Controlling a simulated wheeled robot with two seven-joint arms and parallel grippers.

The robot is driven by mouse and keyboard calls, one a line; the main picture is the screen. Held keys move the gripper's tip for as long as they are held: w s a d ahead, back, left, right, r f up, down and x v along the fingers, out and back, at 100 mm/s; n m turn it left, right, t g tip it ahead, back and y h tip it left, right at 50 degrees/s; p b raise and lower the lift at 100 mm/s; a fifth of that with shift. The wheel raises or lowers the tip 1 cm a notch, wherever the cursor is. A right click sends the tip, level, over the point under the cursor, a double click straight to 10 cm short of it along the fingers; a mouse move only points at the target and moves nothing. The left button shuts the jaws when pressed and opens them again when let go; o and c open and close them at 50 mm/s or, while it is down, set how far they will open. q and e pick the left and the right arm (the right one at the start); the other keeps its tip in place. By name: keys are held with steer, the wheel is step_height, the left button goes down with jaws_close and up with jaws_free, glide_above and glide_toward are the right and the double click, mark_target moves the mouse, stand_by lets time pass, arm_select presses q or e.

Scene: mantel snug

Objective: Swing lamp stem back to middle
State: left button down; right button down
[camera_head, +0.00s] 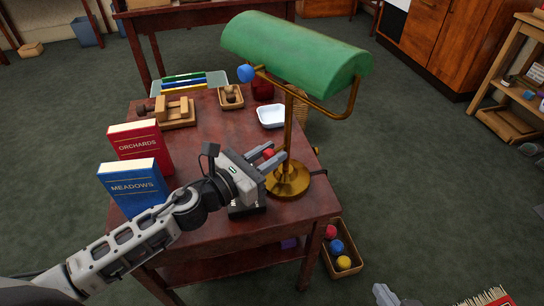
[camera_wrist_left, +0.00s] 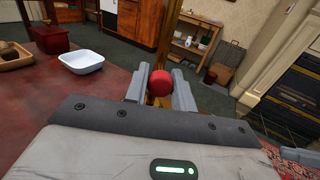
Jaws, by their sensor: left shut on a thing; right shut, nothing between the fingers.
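The brass lamp stem (camera_head: 289,125) rises from a round base (camera_head: 288,182) near the right edge of the dark red table. Its green shade (camera_head: 295,55) hangs across the top on a curved brass arm, with a blue knob (camera_head: 246,73) at the shade's left end. My left gripper (camera_head: 270,157) is beside the lower stem, shut on a red knob (camera_wrist_left: 160,84). In the left wrist view the stem (camera_wrist_left: 168,35) stands right behind that knob. My right gripper (camera_head: 387,296) shows only partly at the bottom edge, low over the floor, apart from the lamp.
A blue book (camera_head: 133,188) and a red book (camera_head: 141,147) stand at the table's left, near my left arm. A white dish (camera_head: 271,116), a wooden tray (camera_head: 231,97) and a file rack (camera_head: 184,83) sit farther back. A ball box (camera_head: 341,249) is on the floor.

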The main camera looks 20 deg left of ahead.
arm_select(q)
steer(key=shift+w+a+m+g+h, duration=0.15)
steer(key=shift+m+g+h, duration=0.2)
steer(key=shift+h, duration=0.25)
arm_select(e)
steer(key=shift+w+a+f, duration=0.2)
steer(key=shift+a+f, duration=0.1)
steer(key=shift+f, duration=0.35)
arm_select(q)
steer(key=c, duration=1.2)
jaws_free()
arm_select(e)
steer(key=shift+r, duration=0.15)
arm_select(q)
steer(key=shift+s+a+f+b, duration=0.1)
steer(key=shift+s+a+b, duration=0.2)
steer(key=shift+s, duration=0.15)
steer(key=b+v, duration=0.2)
steer(key=v, duration=1.3)
arm_select(e)
steer(key=shift+g, duration=0.5)
steer(key=shift+w+a+f, duration=0.1)
steer(key=shift+a+f, duration=0.05)
steer(key=shift+f, duration=0.5)
steer(key=shift+w+a+f, duration=0.1)
steer(key=shift+a+f, duration=0.05)
steer(key=shift+f, duration=0.5)
steer(key=shift+w+a+f, duration=0.1)
steer(key=shift+a+f, duration=0.05)
steer(key=shift+f, duration=0.5)
